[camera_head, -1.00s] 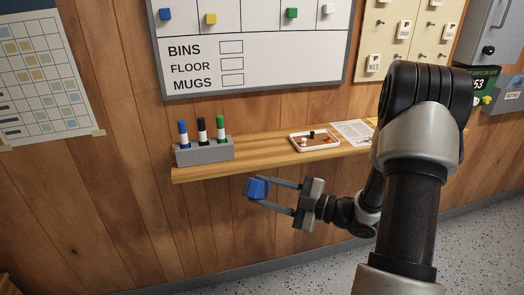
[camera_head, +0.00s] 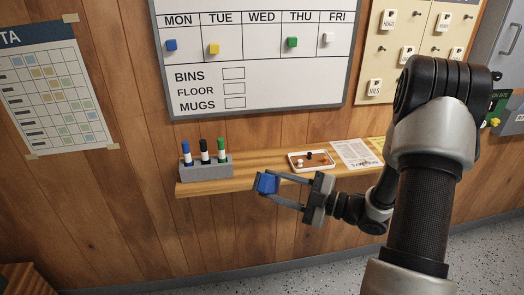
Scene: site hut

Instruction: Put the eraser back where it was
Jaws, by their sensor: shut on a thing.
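A blue block, seemingly the eraser (camera_head: 266,183), is held between the fingertips of my gripper (camera_head: 270,184). My gripper is shut on it and reaches in from the right. In the picture the block overlaps the front edge of the wooden shelf (camera_head: 243,180); I cannot tell whether it touches the shelf. On the shelf, a grey holder (camera_head: 207,169) with blue, black and green markers stands at the left. A bare stretch of shelf lies between the holder and a small white tray (camera_head: 312,168).
Papers (camera_head: 357,154) lie on the shelf right of the tray. A whiteboard (camera_head: 255,85) with several coloured magnets hangs above the shelf. My arm hides the shelf's right end. The wall below the shelf is clear.

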